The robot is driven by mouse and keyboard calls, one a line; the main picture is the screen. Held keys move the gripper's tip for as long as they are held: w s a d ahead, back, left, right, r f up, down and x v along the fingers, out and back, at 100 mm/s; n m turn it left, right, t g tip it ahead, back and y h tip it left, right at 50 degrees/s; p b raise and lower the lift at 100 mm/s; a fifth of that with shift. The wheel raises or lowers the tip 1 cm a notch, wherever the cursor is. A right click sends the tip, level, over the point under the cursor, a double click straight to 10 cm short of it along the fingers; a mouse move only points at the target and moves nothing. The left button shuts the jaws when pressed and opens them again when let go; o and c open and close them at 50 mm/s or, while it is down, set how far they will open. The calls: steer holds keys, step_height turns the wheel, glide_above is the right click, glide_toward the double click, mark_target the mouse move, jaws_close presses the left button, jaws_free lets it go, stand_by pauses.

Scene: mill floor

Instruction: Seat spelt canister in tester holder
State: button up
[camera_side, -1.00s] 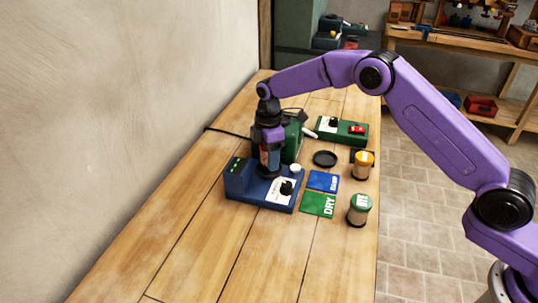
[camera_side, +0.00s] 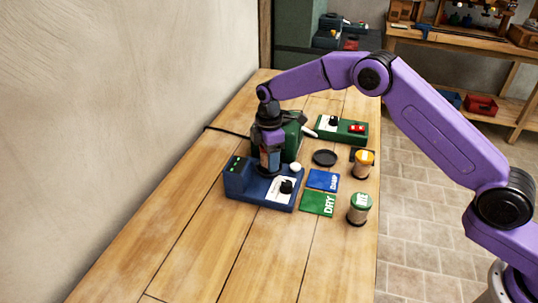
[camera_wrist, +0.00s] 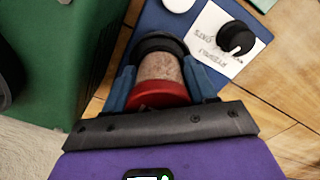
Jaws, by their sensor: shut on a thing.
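My gripper (camera_side: 269,160) points straight down over the blue tester (camera_side: 240,190) in the side view. In the wrist view my gripper's blue fingers (camera_wrist: 162,86) are shut on a canister (camera_wrist: 160,68) with a red lid and brownish grain inside. No name is readable on it. The black ring-shaped holder (camera_wrist: 158,42) on the tester is around or just below the canister's far end. I cannot tell how deep the canister sits. In the side view my gripper mostly hides the canister and the holder.
A green housing (camera_side: 293,140) stands close behind my gripper. A yellow-lidded canister (camera_side: 362,166), a green-lidded RYE canister (camera_side: 359,211), a black dish (camera_side: 324,158), DRY (camera_side: 317,204) and DAMP (camera_side: 322,180) cards lie to the right. The near tabletop is clear.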

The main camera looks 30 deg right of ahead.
steer(key=shift+f, duration=0.25)
steer(key=o, duration=0.9)
steer(key=shift+f, duration=0.1)
steer(key=shift+r, duration=5.5)
